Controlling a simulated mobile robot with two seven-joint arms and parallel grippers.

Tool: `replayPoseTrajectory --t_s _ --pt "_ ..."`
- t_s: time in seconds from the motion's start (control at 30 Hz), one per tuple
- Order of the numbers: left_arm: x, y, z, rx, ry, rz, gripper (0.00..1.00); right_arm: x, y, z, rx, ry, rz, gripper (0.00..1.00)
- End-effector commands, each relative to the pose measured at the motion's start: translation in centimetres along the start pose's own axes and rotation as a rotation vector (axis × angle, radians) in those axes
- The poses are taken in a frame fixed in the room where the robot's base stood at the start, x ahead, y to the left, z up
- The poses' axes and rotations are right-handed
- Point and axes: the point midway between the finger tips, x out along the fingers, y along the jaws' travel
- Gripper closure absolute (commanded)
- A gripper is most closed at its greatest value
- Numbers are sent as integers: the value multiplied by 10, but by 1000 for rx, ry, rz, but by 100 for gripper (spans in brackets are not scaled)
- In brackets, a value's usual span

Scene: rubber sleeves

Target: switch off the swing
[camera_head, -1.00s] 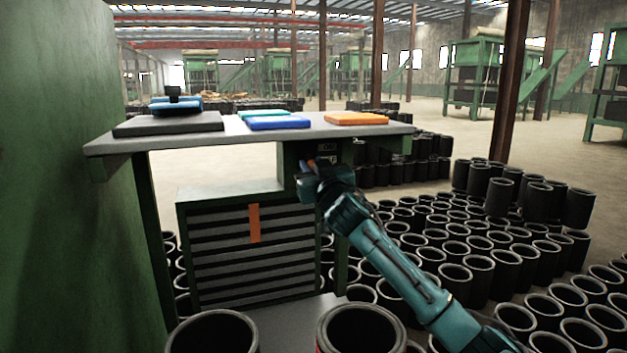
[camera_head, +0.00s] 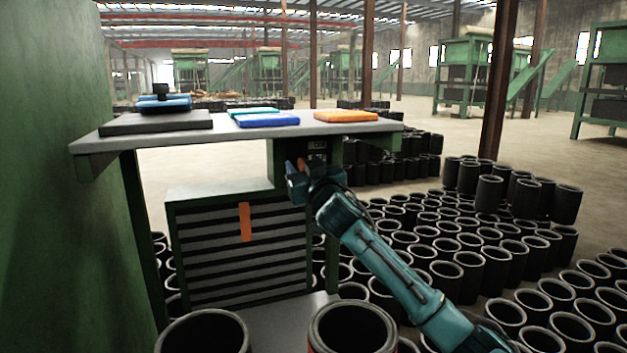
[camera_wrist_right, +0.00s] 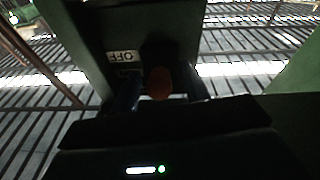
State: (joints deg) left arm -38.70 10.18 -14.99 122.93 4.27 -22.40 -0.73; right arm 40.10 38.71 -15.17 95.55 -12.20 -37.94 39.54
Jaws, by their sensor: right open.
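A dark switch box (camera_head: 317,147) sits on the green post under the grey shelf. My right gripper (camera_head: 298,170) is right at it, just below, and hides its lower part. In the right wrist view a round orange-red knob (camera_wrist_right: 159,84) shows between the two dark fingers of the open right gripper (camera_wrist_right: 159,92). A white label reading OFF (camera_wrist_right: 122,57) appears upside down beside the knob. I cannot tell whether the fingers touch the knob. My left gripper is not in view.
The grey shelf (camera_head: 225,133) above holds blue and orange pads (camera_head: 346,115). A slatted green cabinet (camera_head: 245,250) with an orange strip stands at left. Several black rubber sleeves (camera_head: 470,270) fill the floor at right. A green wall (camera_head: 50,200) closes the left side.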

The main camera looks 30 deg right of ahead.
Motion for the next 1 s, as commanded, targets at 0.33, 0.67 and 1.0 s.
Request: replayPoseTrajectory --t_s 0.33,0.67,1.0 --pt "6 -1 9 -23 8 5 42 -67 -1 3 -1 1 -2 54" --pt "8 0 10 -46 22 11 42 -117 0 1 -1 0 -1 54" --pt "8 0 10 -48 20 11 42 -124 0 0 0 1 0 54"
